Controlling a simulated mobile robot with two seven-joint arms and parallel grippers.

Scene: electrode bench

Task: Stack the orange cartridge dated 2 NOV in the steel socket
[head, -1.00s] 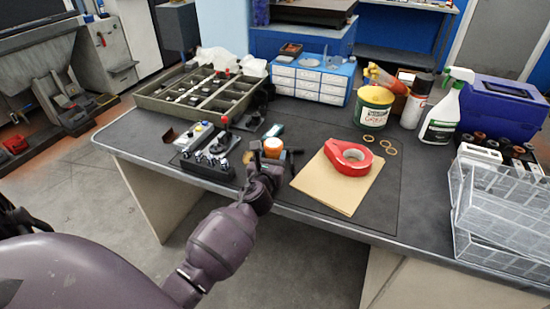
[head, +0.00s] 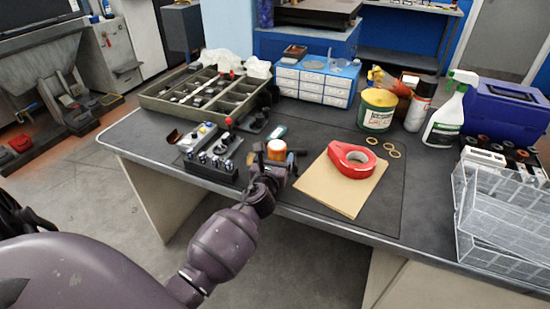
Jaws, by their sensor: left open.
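An orange cartridge with a pale top (head: 276,149) stands upright near the front edge of the bench. My left gripper (head: 277,158) is open, with its dark fingers at either side of the cartridge. I cannot tell whether they touch it. No date can be read on the cartridge at this size. I cannot make out the steel socket; the gripper hides what is under and in front of the cartridge. My right gripper is out of view.
A dark block with several metal knobs (head: 210,166) stands just left of the gripper. Behind are a divided tray (head: 160,104), a drawer unit (head: 312,84) and a green tin (head: 377,110).

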